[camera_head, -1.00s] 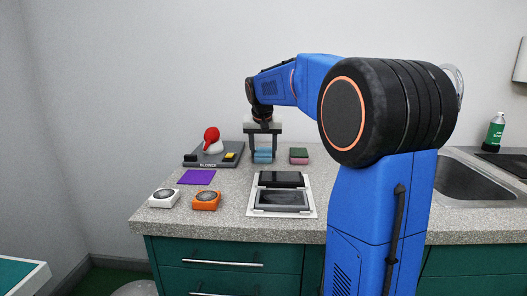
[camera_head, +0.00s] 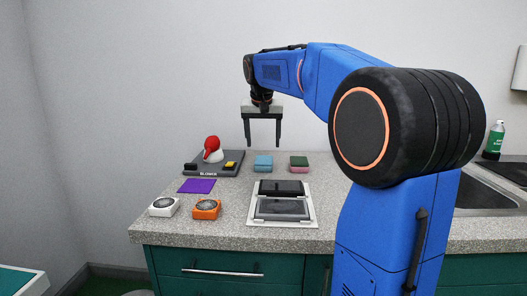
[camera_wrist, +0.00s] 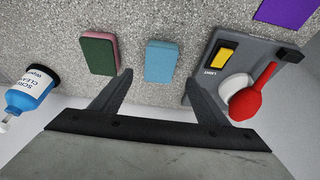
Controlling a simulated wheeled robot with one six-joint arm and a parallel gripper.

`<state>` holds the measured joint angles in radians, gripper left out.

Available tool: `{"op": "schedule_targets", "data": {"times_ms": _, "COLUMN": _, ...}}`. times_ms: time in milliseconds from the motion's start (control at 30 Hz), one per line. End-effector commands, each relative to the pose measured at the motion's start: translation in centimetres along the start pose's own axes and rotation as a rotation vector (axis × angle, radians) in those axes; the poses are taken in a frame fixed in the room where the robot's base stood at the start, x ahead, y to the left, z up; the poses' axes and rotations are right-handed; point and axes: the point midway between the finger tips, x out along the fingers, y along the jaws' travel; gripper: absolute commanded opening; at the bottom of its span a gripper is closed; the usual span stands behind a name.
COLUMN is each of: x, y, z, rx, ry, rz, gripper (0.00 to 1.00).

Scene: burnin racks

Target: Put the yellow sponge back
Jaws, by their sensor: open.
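No yellow sponge shows in either view. A light blue sponge (camera_head: 263,163) lies on the counter and shows in the wrist view (camera_wrist: 160,61). A green and pink sponge (camera_head: 299,164) lies to its right, and in the wrist view it is on the left (camera_wrist: 99,54). My gripper (camera_head: 262,143) is open and empty above the blue sponge, apart from it. In the wrist view its fingers (camera_wrist: 158,80) frame the blue sponge from above.
A grey blower unit (camera_head: 212,168) with a red-topped part and yellow switch (camera_wrist: 222,53) stands left. A purple mat (camera_head: 197,186), white gauge (camera_head: 164,207), orange gauge (camera_head: 206,208) and white tray (camera_head: 313,211) lie nearer. A blue bottle (camera_wrist: 30,95) shows in the wrist view.

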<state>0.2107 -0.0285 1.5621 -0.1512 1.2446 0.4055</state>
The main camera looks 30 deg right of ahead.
Motion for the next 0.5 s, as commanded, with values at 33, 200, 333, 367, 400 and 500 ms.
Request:
{"op": "schedule_targets", "data": {"times_ms": 33, "x": -0.8, "y": 0.0, "z": 0.0, "rx": 0.000, "ry": 0.002, "rz": -0.001, "gripper": 0.68}}
{"op": "schedule_targets", "data": {"times_ms": 200, "x": -2.3, "y": 0.0, "z": 0.0, "rx": 0.000, "ry": 0.001, "rz": 0.000, "gripper": 0.68}}
{"op": "schedule_targets", "data": {"times_ms": 333, "x": -2.8, "y": 0.0, "z": 0.0, "rx": 0.000, "ry": 0.000, "rz": 0.000, "gripper": 0.68}}
{"op": "schedule_targets", "data": {"times_ms": 367, "x": -2.9, "y": 0.0, "z": 0.0, "rx": 0.000, "ry": 0.000, "rz": 0.000, "gripper": 0.68}}
{"op": "schedule_targets", "data": {"times_ms": 400, "x": -2.9, "y": 0.0, "z": 0.0, "rx": 0.000, "ry": 0.000, "rz": 0.000, "gripper": 0.68}}
{"op": "schedule_targets", "data": {"times_ms": 500, "x": -2.9, "y": 0.0, "z": 0.0, "rx": 0.000, "ry": 0.000, "rz": 0.000, "gripper": 0.68}}
